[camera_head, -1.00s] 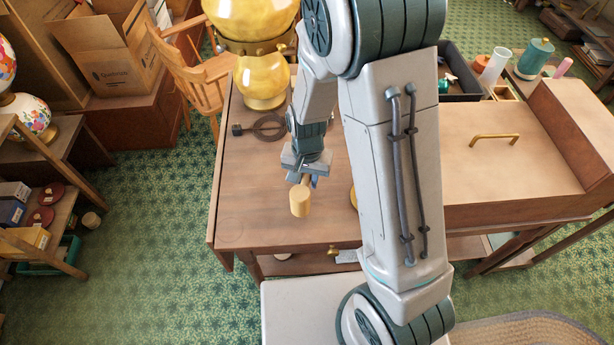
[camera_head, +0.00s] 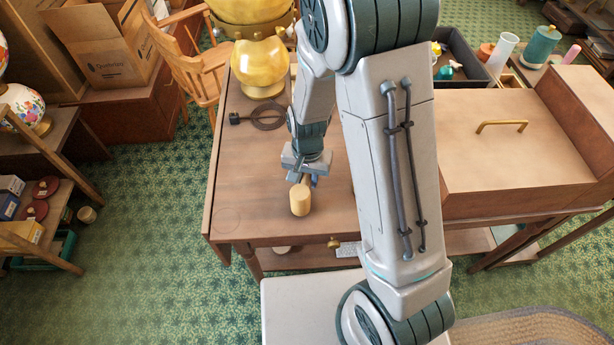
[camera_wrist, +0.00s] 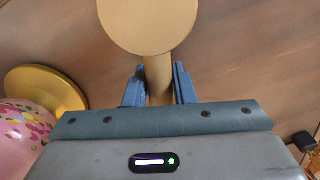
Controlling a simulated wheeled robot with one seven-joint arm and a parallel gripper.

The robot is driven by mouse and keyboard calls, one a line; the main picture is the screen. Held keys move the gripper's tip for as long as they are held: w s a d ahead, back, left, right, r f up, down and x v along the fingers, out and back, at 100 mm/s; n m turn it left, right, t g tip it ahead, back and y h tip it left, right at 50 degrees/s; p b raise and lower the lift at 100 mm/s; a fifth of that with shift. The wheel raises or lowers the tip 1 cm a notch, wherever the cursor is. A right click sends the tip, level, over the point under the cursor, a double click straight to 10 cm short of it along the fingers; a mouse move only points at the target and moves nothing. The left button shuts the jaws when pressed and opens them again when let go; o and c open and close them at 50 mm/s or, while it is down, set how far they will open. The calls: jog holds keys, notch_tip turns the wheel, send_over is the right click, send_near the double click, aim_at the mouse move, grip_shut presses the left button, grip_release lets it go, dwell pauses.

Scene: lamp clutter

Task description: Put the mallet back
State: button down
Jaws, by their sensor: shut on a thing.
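The mallet (camera_head: 300,199) has a pale wooden cylindrical head. In the head view it hangs just below my gripper (camera_head: 303,176), over the front part of the brown table (camera_head: 262,222). In the wrist view the mallet's round head (camera_wrist: 148,22) is at the top centre, and its short handle runs down between the blue fingers of my gripper (camera_wrist: 158,85). The fingers are shut on the handle. The gap between mallet and tabletop is hard to judge. Much of the table to the right is hidden behind my arm.
A black tray (camera_head: 459,68) and a wooden desk box (camera_head: 485,165) are on the right. The table's left front is bare.

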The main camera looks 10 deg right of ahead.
jog(key=shift+f+b, duration=0.45)
jog(key=shift+f, duration=0.1)
jog(key=c, duration=1.4)
grip_release()
jog(key=shift+r, duration=0.1)
jog(key=shift+r+p, duration=2.05)
jog(key=shift+r, duration=0.4)
jog(key=o, duration=0.6)
jog(key=shift+c, duration=0.2)
